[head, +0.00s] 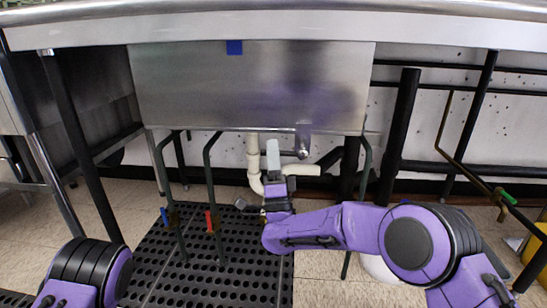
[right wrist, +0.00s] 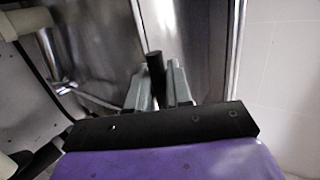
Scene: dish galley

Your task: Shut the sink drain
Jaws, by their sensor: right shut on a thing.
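The steel sink basin (head: 250,85) hangs under the counter, with a metal drain fitting (head: 302,140) below its underside and white drain pipe (head: 254,160) beside it. My right gripper (head: 273,155) is raised under the basin, near the pipe. In the right wrist view, its grey fingers (right wrist: 160,85) are shut on a short black rod-like handle (right wrist: 155,65), whose end sticks up between them. Where this handle joins the drain is hidden. My left arm shows only at the lower left of the head view; its gripper is out of view.
Thin dark pipes with a blue valve handle (head: 164,216) and a red valve handle (head: 209,221) stand left of my right gripper. A green valve handle (head: 507,196) is at the far right. A black perforated mat (head: 200,270) covers the floor below. Table legs flank the space.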

